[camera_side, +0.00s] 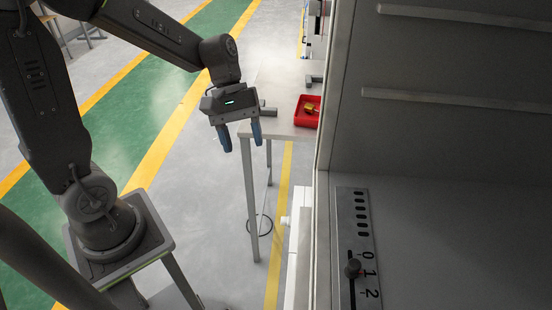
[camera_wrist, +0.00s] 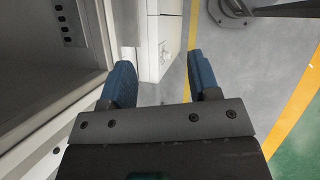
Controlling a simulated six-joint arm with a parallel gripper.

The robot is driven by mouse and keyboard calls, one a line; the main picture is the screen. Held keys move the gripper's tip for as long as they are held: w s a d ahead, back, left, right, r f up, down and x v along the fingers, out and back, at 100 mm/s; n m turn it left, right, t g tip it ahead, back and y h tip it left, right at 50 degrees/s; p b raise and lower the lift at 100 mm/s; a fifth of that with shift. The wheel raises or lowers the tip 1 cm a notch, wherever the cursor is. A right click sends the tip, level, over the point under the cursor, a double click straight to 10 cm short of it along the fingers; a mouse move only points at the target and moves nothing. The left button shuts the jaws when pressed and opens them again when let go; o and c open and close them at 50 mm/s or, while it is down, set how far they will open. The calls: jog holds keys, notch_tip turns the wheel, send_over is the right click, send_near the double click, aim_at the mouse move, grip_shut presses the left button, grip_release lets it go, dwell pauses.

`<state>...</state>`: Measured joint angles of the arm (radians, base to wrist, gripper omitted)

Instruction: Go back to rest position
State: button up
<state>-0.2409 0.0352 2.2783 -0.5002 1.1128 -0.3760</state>
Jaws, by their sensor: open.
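My gripper (camera_side: 241,138) hangs in the air in the side view, left of the grey chamber and in front of the table's near left corner. Its two blue fingers point down, stand apart and hold nothing between them. In the wrist view, my gripper (camera_wrist: 165,82) also shows its blue fingers apart, with bare floor and a white cabinet side beyond them.
The grey chamber (camera_side: 440,140) fills the right; its panel (camera_side: 358,230) has a slider knob (camera_side: 353,268). A table (camera_side: 282,118) carries a red bin (camera_side: 306,112) with a yellow item (camera_side: 312,107).

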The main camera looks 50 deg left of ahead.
jog(key=s+r+m+t+y, duration=0.5)
jog(key=s+r+m+t, duration=0.1)
jog(key=s+r+m, duration=0.2)
jog(key=shift+s+r+m+t+y, duration=0.15)
jog(key=shift+s+m+t+y, duration=0.3)
jog(key=shift+m, duration=0.75)
